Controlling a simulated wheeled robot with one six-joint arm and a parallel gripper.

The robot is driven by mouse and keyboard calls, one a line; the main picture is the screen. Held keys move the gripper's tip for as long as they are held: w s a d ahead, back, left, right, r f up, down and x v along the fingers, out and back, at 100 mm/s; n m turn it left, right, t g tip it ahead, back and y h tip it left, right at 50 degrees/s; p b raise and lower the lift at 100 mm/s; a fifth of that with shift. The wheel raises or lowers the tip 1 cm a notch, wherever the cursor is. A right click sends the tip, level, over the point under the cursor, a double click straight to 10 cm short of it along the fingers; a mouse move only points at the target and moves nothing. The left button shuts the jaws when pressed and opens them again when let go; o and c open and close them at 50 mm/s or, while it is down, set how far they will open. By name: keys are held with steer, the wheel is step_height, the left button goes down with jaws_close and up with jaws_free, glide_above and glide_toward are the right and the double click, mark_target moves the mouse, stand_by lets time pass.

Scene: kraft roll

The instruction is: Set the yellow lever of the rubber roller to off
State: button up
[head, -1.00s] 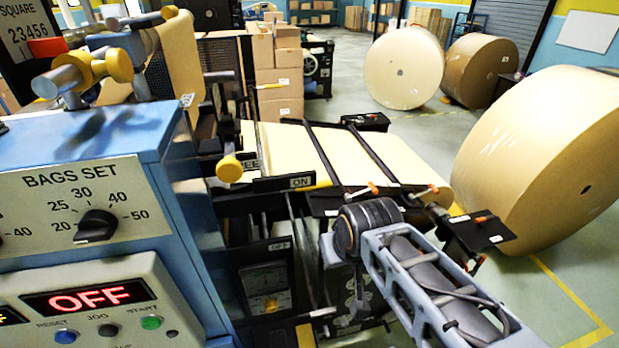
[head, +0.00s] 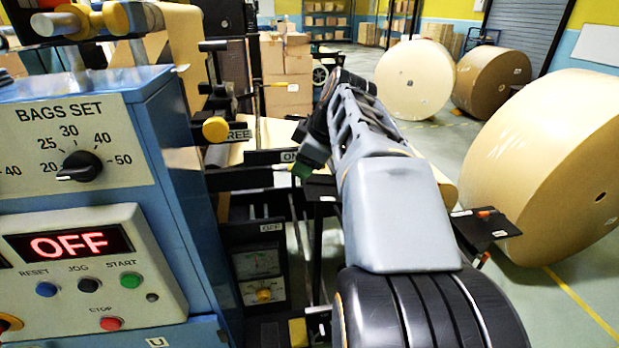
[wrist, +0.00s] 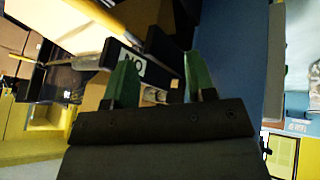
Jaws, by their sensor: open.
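A lever with a round yellow knob (head: 215,130) sticks out of the machine in the head view, left of a plate reading FREE (head: 239,134). An ON plate (head: 288,156) and, lower, an OFF plate (head: 271,228) are close by. I cannot tell for sure that this is the rubber roller's lever. My gripper (head: 303,171) is beside the ON plate, right of the knob and partly hidden by my arm. In the wrist view, my gripper (wrist: 162,75) has its two green fingers apart and empty, and the ON plate (wrist: 132,66) shows upside down beyond the left finger.
The blue control cabinet (head: 160,150) stands left of the lever, with a BAGS SET dial (head: 83,166) and a lit OFF display (head: 68,244). Dark bars and frames crowd the machine around my gripper. Large paper rolls (head: 548,165) stand right, with open floor between.

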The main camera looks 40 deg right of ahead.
steer(key=d+r+n+t+b, duration=0.25)
steer(key=d+n, duration=0.25)
steer(key=d, duration=0.4)
steer(key=shift+g, duration=0.35)
steer(key=x, duration=0.9)
steer(key=p+x, duration=0.1)
steer(key=x, duration=0.3)
steer(key=shift+w+d+f, duration=0.15)
steer(key=shift+d, duration=0.1)
jaws_close()
